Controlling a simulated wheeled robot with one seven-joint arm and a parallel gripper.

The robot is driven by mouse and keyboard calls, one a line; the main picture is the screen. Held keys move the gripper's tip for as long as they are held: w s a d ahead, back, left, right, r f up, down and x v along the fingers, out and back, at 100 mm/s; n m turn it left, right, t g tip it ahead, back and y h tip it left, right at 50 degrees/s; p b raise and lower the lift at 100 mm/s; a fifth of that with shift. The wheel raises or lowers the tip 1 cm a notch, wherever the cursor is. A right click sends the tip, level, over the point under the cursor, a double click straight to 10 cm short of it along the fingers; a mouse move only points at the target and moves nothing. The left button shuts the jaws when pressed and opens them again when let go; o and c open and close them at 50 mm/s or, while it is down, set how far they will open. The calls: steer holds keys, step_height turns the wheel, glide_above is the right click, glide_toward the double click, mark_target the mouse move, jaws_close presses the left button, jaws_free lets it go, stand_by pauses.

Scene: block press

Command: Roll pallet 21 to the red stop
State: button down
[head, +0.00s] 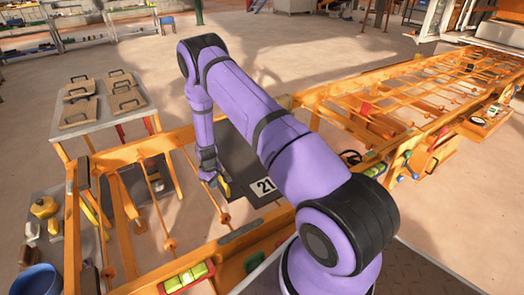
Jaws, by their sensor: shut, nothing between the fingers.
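Pallet 21 is a dark flat plate (237,157) on the orange roller frame, with a white label reading 21 (264,187) at its near edge. My purple arm crosses in front of it and hides its right part. My gripper (213,181) is shut and points down at the pallet's left edge, beside a small yellow part (225,188). I cannot tell whether it touches the pallet. A small red piece (366,108) sits on the frame farther right; I cannot tell whether it is the red stop.
The orange roller frame (420,88) runs on to the upper right. A table with several tan boards (80,85) stands at the left. A yellow-green part (188,277) is on the near rail. A blue bucket (38,281) stands at lower left.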

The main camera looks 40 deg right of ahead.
steer(key=shift+d, duration=0.1)
glide_toward(257, 171)
steer(key=shift+f, duration=2.75)
